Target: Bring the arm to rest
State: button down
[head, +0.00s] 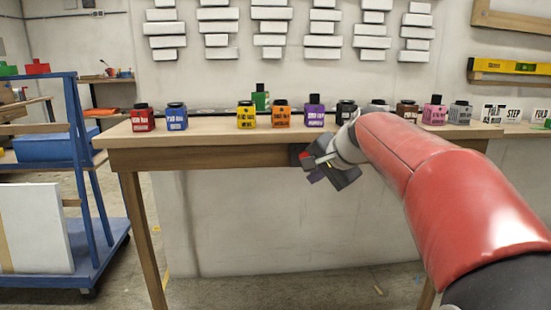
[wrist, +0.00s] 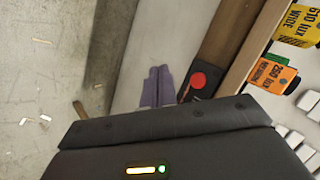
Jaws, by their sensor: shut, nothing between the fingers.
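My gripper (head: 320,176) hangs in front of the wooden table's front edge in the head view, at the end of my red arm. In the wrist view its two purple-grey fingers (wrist: 157,86) lie side by side, shut with nothing between them. The fingers point down past the table edge and the pale panel below. The arm reaches in from the right and hides part of the table (head: 220,132).
Paint-like bottles stand along the table, among them red (head: 142,119), blue (head: 176,118), yellow (head: 246,116), orange (head: 281,115) and purple (head: 314,112). White block reliefs (head: 218,25) hang on the wall. A blue cart (head: 85,180) stands at left; floor between is clear.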

jog(key=s+f+n+g+h+p, duration=0.1)
jog(key=s+f+n, duration=0.2)
jog(key=s, duration=0.7)
jog(key=s+f+n+g+h+p, duration=0.1)
jog(key=s+f, duration=0.4)
jog(key=s, duration=0.5)
jog(key=s+f+n+g+h+p, duration=0.1)
jog(key=s+f+n, duration=0.3)
jog(key=s, duration=0.7)
jog(key=shift+n+p, duration=0.7)
jog(key=shift+n, duration=0.2)
